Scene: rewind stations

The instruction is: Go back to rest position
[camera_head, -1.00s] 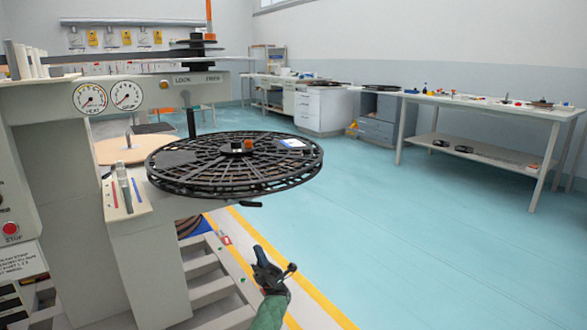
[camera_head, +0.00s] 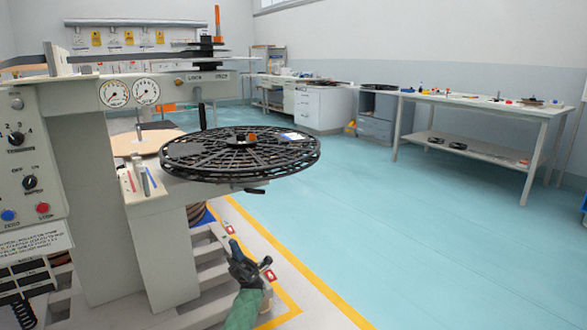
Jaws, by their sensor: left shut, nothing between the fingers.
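My left gripper (camera_head: 247,264) is dark, on a green-sleeved arm that comes up from the bottom edge. It is shut and empty, low in front of the rewind station (camera_head: 105,190). It shows below the black spoked reel (camera_head: 240,155), apart from it, with the pale slatted base (camera_head: 205,285) behind and to its left. The reel lies flat on the station, with an orange knob at its hub and a white and blue label near its far right rim. My right gripper is not in view.
A control panel (camera_head: 32,180) with knobs and red and blue buttons stands at the left. Yellow floor lines (camera_head: 300,270) run beside the station. A long workbench (camera_head: 480,107) and grey cabinets (camera_head: 378,115) stand at the back right. The blue-green floor (camera_head: 420,240) between is clear.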

